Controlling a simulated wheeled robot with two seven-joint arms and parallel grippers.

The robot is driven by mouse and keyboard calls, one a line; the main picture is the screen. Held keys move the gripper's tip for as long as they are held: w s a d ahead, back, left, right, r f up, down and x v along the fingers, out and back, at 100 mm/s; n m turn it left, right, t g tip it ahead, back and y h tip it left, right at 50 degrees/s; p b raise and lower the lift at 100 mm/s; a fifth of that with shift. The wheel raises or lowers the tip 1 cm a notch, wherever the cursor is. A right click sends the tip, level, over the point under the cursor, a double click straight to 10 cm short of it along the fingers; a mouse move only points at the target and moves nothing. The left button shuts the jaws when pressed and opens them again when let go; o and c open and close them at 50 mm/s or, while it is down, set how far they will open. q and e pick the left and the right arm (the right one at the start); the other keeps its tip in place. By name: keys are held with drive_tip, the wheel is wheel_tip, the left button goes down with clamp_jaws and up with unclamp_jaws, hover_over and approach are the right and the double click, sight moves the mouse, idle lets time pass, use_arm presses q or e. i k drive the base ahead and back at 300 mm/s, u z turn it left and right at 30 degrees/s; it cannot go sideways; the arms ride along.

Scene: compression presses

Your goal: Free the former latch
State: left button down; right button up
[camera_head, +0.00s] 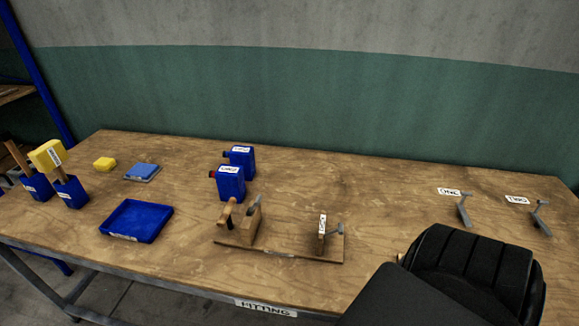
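A wooden fixture, which looks like the former, stands near the front edge of the table. It has a flat base (285,252), a wooden block (250,224) with a peg-like handle (227,211) at its left, and a small labelled upright (322,229) at its right end. A grey lever (337,229), perhaps the latch, sits against that upright. I cannot tell how it is engaged. My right arm, black, comes in at the lower right, apart from the fixture in the picture; its fingertips do not show. My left gripper is out of view.
Two blue containers (230,183) stand behind the fixture. Two grey brackets (463,210) with labels are at right. The table between is clear.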

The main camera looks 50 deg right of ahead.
sight(258, 200)
drive_tip(key=k, duration=0.9)
drive_tip(key=z, duration=1.9)
